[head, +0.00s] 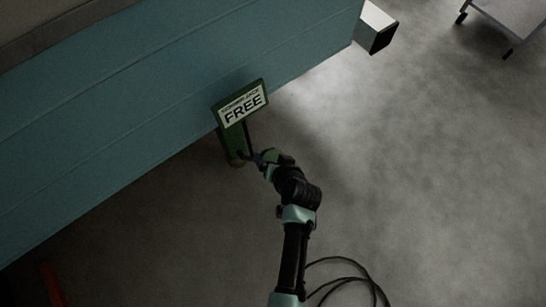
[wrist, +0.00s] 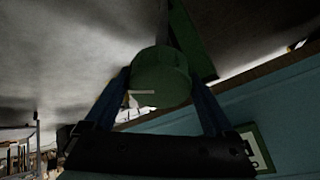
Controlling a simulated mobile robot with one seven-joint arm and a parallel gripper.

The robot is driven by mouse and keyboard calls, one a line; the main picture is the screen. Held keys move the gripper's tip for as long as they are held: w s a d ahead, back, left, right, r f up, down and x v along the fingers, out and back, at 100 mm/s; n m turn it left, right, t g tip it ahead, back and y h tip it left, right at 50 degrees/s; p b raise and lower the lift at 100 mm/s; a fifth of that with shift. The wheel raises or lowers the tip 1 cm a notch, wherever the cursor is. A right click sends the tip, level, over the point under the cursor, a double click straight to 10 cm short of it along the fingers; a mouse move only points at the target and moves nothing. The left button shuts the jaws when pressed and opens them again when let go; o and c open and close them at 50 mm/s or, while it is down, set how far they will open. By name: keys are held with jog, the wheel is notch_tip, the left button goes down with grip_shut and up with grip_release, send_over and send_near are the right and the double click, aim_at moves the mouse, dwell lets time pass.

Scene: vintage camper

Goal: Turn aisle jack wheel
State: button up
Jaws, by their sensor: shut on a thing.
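A green jack (head: 233,141) stands against the lower side of the teal camper, below a sign (head: 243,103) that appears to read "CORNER JACK FREE". My gripper (head: 262,158) reaches the jack from the lower right. In the wrist view its two blue fingers (wrist: 160,85) are on either side of a green round knob (wrist: 160,68) and are shut on it. I cannot tell how this knob joins the jack's wheel; the wheel is small and partly hidden by the gripper in the head view. A green bar (wrist: 190,40) lies behind the knob.
The teal camper wall (head: 150,100) fills the upper left. A pale box-shaped end (head: 375,28) sticks out at its corner. A wheeled cart (head: 510,22) stands at the upper right. A black cable (head: 350,268) lies by my arm. The grey floor (head: 440,170) is clear on the right.

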jog(key=o, duration=1.1)
jog(key=p+v, duration=0.5)
jog(key=v, duration=0.8)
